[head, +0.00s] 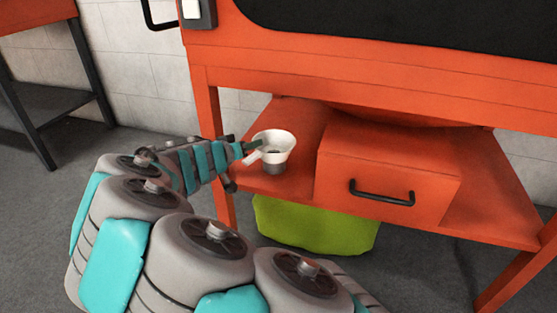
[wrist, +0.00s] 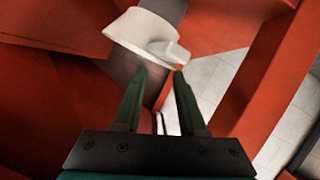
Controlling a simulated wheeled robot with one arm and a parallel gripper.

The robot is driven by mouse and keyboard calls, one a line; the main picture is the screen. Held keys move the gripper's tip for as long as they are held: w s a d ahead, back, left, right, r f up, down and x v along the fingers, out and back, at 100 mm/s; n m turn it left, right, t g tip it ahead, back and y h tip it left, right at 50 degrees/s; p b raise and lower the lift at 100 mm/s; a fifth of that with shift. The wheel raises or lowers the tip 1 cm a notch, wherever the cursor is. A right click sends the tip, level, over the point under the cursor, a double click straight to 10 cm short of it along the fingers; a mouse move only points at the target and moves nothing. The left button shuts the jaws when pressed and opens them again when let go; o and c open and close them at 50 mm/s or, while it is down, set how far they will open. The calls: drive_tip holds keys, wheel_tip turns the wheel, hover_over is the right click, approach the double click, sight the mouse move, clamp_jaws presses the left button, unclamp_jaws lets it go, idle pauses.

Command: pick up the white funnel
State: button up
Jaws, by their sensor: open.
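In the wrist view the white funnel (wrist: 150,33) is just beyond the fingertips. My gripper (head: 250,150) reaches in from the left, at the funnel's near left side. In the wrist view my gripper (wrist: 160,72) has its two dark green fingers apart, with nothing clearly between them. I cannot tell whether a fingertip touches the funnel.
The orange shelf (head: 308,118) belongs to a large orange bench. An orange drawer box (head: 380,172) with a black handle stands right of the funnel. An orange leg (head: 208,118) is close to my arm. A lime green object (head: 315,228) is below the shelf.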

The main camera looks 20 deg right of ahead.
sight(277, 147)
drive_tip(key=w+d+f, duration=0.1)
drive_tip(key=w, duration=0.1)
drive_tip(key=w+d+f, duration=0.1)
drive_tip(key=w, duration=0.1)
drive_tip(key=w+d+f, duration=0.1)
drive_tip(key=w, duration=0.1)
drive_tip(key=shift+d+f+b, duration=0.1)
drive_tip(key=shift+f+b, duration=0.1)
drive_tip(key=shift+b, duration=0.15)
clamp_jaws()
idle(0.5)
